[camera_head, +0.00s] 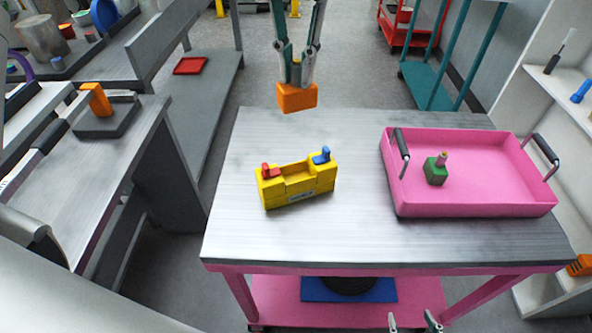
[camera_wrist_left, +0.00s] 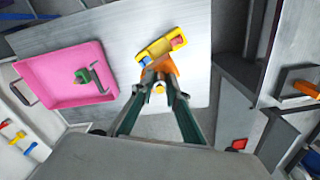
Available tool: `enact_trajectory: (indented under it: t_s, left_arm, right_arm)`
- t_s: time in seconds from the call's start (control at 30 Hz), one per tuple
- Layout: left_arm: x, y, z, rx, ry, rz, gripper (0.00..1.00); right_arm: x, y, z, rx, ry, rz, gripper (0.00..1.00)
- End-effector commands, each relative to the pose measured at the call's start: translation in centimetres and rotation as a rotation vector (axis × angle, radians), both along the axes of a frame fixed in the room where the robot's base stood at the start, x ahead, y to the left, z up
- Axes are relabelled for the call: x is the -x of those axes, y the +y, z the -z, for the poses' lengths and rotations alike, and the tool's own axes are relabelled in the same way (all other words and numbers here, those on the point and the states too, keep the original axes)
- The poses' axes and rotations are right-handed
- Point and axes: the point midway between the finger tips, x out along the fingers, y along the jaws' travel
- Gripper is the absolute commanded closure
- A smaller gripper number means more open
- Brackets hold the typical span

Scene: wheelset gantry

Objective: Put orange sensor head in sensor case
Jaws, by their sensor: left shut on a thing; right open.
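My left gripper (camera_head: 298,80) comes down from the top of the head view, shut on the orange sensor head (camera_head: 297,98). It holds the block in the air above the table's far edge, beyond the sensor case. The yellow sensor case (camera_head: 297,183) stands on the table with an open recess on top, a red latch at its left end and a blue latch at its right end. In the left wrist view the sensor head (camera_wrist_left: 165,66) sits at the fingertips, and the case (camera_wrist_left: 161,46) shows just past it. My right gripper (camera_head: 413,321) is open and empty at the bottom edge.
A pink tray (camera_head: 475,203) on the right of the table (camera_head: 345,225) holds a green part (camera_head: 435,171). The table is clear around the case. A side bench at left bears an orange part (camera_head: 97,100) on a grey base. Shelves stand at right.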

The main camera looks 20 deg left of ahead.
Motion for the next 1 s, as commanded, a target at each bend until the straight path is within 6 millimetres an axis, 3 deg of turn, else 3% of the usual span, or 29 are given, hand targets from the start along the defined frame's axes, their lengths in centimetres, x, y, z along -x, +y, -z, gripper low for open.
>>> enact_trajectory:
  t_s: [0.6, 1.0]
  left_arm:
    - [0.1, 0.0, 13.9, -0.001, 0.006, 0.003, 1.00]
    - [0.1, 0.0, 17.3, -0.001, 0.006, 0.002, 1.00]
  right_arm:
    - [0.1, -0.1, 2.0, 0.002, 0.008, 0.001, 0.45]
    - [0.1, -0.1, 2.1, 0.002, 0.005, 0.001, 0.45]
